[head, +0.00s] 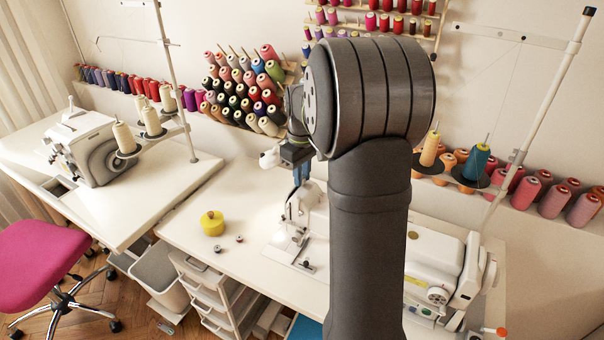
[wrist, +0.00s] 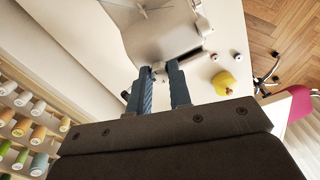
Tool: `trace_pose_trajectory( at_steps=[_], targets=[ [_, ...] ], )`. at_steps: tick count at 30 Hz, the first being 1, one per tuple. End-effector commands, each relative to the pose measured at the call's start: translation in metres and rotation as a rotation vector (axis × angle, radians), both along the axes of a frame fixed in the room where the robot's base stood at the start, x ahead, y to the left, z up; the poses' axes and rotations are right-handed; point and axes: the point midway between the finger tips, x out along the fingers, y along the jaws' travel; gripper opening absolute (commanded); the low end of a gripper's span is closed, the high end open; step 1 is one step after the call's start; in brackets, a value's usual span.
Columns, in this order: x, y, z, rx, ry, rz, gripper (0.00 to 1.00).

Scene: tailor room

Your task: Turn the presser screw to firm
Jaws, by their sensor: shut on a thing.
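The white sewing machine (head: 430,262) stands on the table, its middle hidden behind my arm in the head view. Its head end (head: 303,206) shows left of the arm, above the needle plate. My gripper (head: 301,178) points down at the top of this head end. In the wrist view the two blue fingers of my gripper (wrist: 160,70) close in on a small pale knob at the machine's top, the presser screw (wrist: 159,66). The gripper is shut on it. The screw is mostly hidden in the head view, and its turn setting cannot be read.
A yellow round pot (head: 212,224) and two small bobbins (head: 217,249) sit on the white table (head: 195,256) left of the machine. Thread racks (head: 245,95) line the wall behind. A thread stand (head: 545,95) rises at right. Another machine (head: 95,150) stands at left.

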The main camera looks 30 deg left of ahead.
Motion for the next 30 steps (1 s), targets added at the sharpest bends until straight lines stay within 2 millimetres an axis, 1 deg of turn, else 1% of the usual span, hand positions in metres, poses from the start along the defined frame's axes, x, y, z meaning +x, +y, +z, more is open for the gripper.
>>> trace_pose_trajectory(
  at_steps=[5,11,17,30],
  targets=[
    [0.0001,0.0001,0.0005,0.0,0.0,-0.025,0.0],
    [0.0002,0.0001,0.0006,0.001,-0.001,-0.118,0.0],
    [0.0004,0.0002,0.0007,0.001,-0.001,-0.278,0.0],
    [0.0007,0.0001,0.001,0.001,-0.002,-0.696,0.0]
  ],
)
